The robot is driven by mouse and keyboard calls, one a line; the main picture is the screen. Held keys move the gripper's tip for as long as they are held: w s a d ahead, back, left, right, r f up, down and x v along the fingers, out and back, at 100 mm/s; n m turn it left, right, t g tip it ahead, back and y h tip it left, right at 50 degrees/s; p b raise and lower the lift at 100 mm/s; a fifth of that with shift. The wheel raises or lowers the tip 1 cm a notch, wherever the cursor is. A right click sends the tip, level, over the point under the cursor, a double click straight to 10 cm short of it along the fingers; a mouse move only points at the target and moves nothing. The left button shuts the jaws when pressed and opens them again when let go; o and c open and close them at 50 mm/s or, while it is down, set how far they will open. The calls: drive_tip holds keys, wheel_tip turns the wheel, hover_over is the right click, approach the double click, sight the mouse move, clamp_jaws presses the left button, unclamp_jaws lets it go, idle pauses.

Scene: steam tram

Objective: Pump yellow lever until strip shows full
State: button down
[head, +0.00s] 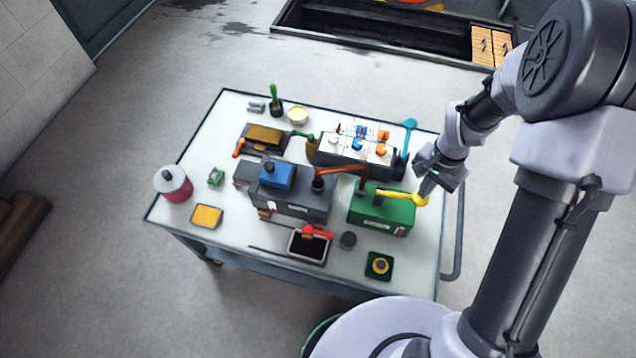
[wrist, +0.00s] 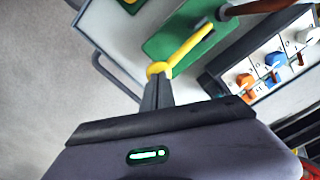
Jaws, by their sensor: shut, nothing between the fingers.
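The yellow lever (head: 398,195) sticks out to the right from the top of a green box (head: 368,212), roughly level, and ends in a round yellow knob (head: 421,200). In the wrist view the lever (wrist: 190,45) runs from the green box down to its knob (wrist: 159,69). My gripper (head: 425,190) is shut and empty, its tips right at the knob; the closed fingers (wrist: 156,88) point at it in the wrist view. I cannot tell whether they touch. A small pale strip or label (head: 376,226) is on the green box's front; its reading is too small to make out.
A brown pipe (head: 340,170) joins the green box to a dark block with a blue box (head: 277,175). Floor right of the table is open.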

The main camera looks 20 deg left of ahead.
drive_tip(key=shift+f+b, duration=1.65)
drive_tip(key=shift+f, duration=0.7)
wheel_tip(320, 180, up, 6)
drive_tip(key=p, duration=0.4)
drive_tip(key=shift+f, duration=0.1)
idle(0.9)
idle(0.6)
drive_tip(key=shift+r, duration=0.2)
drive_tip(key=shift+f, duration=0.1)
idle(1.6)
idle(0.6)
